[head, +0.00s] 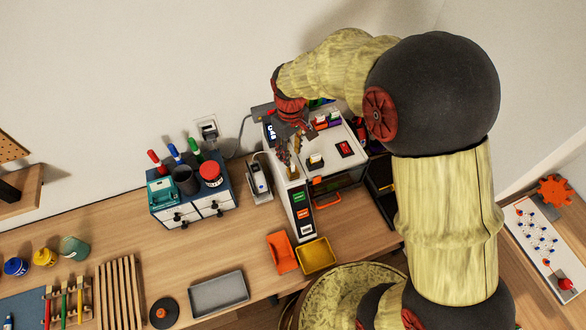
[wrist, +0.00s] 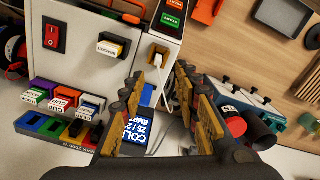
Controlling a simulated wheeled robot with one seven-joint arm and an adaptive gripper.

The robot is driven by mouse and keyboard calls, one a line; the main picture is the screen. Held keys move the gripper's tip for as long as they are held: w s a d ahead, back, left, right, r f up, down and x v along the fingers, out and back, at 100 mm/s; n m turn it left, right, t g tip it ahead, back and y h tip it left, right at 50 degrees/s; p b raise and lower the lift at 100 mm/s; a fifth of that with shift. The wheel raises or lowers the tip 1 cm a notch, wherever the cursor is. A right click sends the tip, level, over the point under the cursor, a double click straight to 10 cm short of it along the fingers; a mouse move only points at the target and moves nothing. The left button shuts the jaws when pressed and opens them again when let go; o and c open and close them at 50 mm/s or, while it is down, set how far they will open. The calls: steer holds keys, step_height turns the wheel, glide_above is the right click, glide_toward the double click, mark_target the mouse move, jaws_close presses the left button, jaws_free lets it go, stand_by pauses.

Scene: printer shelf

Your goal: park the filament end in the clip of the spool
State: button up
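My gripper (head: 288,162) hangs over the left part of the white printer (head: 341,133) in the head view. In the wrist view my gripper (wrist: 158,95) is open, its fingers apart with nothing between them. Below and between them shows a blue screen (wrist: 138,128) reading something like cold and empty. A dark round thing with red (wrist: 14,52) is cut off at the left edge of the wrist view; I cannot tell whether it is the spool. I cannot make out the filament end or the clip; my arm hides part of the printer's right side.
Several coloured labelled blocks (wrist: 78,104) and a red switch (wrist: 52,36) are on the printer. A drawer cabinet (head: 205,212) with markers and cups stands left of it. An orange bin (head: 282,252), a yellow bin (head: 317,256) and a grey tray (head: 218,294) lie in front.

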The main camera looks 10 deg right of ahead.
mark_target(293, 165)
steer(key=f, duration=0.2)
steer(key=f+p, duration=0.1)
steer(key=f, duration=0.4)
steer(key=shift+s+d+f, duration=0.1)
steer(key=shift+d+f, duration=0.05)
steer(key=shift+d, duration=0.1)
steer(key=shift+c, duration=0.2)
steer(key=c, duration=0.7)
jaws_close()
